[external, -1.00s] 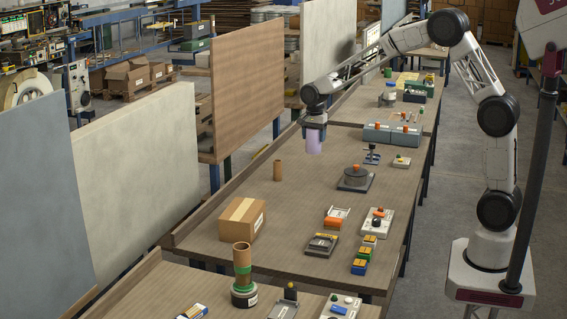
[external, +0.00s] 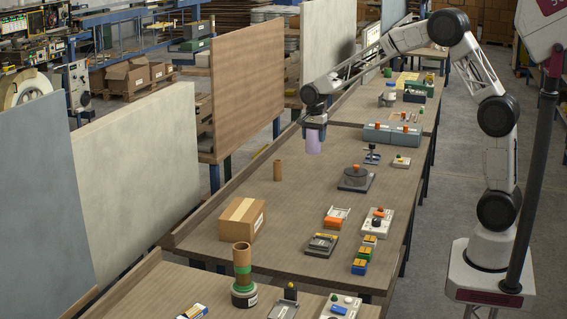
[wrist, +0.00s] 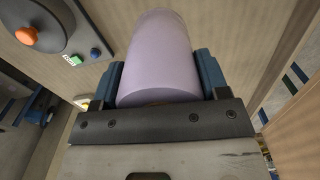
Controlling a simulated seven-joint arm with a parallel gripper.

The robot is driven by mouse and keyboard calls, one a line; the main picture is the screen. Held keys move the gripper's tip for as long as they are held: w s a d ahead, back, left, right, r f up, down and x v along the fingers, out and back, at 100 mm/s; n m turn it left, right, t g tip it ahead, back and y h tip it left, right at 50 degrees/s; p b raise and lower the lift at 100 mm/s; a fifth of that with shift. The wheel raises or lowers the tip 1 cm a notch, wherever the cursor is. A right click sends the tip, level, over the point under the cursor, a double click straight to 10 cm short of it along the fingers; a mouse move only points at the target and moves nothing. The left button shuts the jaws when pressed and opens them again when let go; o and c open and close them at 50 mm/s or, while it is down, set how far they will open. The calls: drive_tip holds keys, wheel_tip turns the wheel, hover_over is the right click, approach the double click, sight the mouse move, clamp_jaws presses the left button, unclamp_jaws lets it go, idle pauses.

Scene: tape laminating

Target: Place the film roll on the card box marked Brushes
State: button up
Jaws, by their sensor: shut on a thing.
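My gripper (external: 314,125) is shut on the film roll (external: 314,142), a pale lilac cylinder. In the wrist view the film roll (wrist: 160,62) sits between the two blue fingers of my gripper (wrist: 160,80). It hangs above the table's far part, clear of the surface. The brown card box (external: 242,219) stands at the near left of the same table. It has a lighter tape strip on top and a white label on its right side. The label's text is too small to read. The box is well apart from my gripper.
A raised rim (external: 215,200) edges the table's left.

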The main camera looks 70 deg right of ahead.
drive_tip(key=s+a+r, duration=0.1)
drive_tip(key=s+a, duration=0.1)
drive_tip(key=a, duration=1.4)
drive_tip(key=s+a+r, duration=0.1)
drive_tip(key=s+a, duration=0.1)
drive_tip(key=a, duration=1.4)
drive_tip(key=s+a+r, duration=0.1)
drive_tip(key=s+a, duration=0.2)
drive_tip(key=a, duration=1.3)
drive_tip(key=shift+r+m, duration=0.4)
drive_tip(key=shift+w, duration=0.1)
drive_tip(key=w+a, duration=0.3)
drive_tip(key=w, duration=0.4)
drive_tip(key=w+a+f, duration=0.1)
drive_tip(key=w+a, duration=0.2)
drive_tip(key=w, duration=0.4)
drive_tip(key=shift+w+f, duration=0.25)
drive_tip(key=shift+w, duration=0.15)
drive_tip(key=shift+d, duration=0.1)
drive_tip(key=shift+f, duration=1.7)
